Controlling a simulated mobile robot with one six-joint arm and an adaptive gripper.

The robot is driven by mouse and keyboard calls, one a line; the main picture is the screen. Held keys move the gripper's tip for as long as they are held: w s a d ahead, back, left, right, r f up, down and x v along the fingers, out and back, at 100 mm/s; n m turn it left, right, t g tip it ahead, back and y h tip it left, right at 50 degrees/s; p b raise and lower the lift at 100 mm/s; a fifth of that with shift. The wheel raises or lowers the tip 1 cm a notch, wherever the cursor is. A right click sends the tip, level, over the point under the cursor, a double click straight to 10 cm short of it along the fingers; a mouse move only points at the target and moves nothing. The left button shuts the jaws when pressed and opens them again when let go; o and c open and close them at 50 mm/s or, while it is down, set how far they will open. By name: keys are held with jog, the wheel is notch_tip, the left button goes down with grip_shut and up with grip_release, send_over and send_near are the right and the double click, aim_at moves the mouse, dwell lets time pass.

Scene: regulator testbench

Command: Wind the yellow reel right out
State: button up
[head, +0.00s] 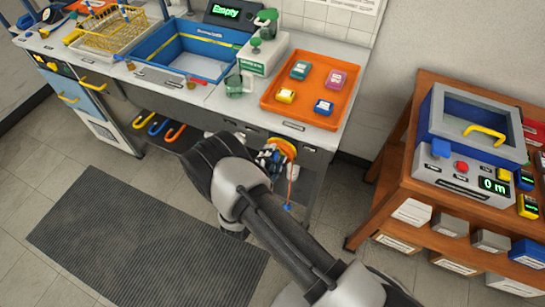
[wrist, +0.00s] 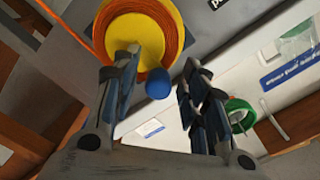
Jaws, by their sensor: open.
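The yellow reel (wrist: 150,25), wound with orange cord (wrist: 106,42), is mounted on the grey bench front, at the top of the wrist view. In the head view, the reel (head: 284,147) is partly hidden behind my gripper. Its cord (head: 291,185) runs down to a small blue end piece (head: 287,207). A round blue knob (wrist: 158,84) shows at the reel's edge in the wrist view. My gripper (wrist: 160,75) is open, and the knob appears between its fingers. I cannot tell whether either finger touches it. The gripper also shows in the head view (head: 270,158).
Above the reel, the bench holds an orange tray (head: 268,103) with several coloured blocks. A blue basin (head: 150,48) is further left. A wooden cart (head: 428,185) with a blue-grey machine (head: 450,128) reading "0 m" stands at right. A dark mat (head: 120,235) covers the floor at left.

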jog(key=v, duration=1.2)
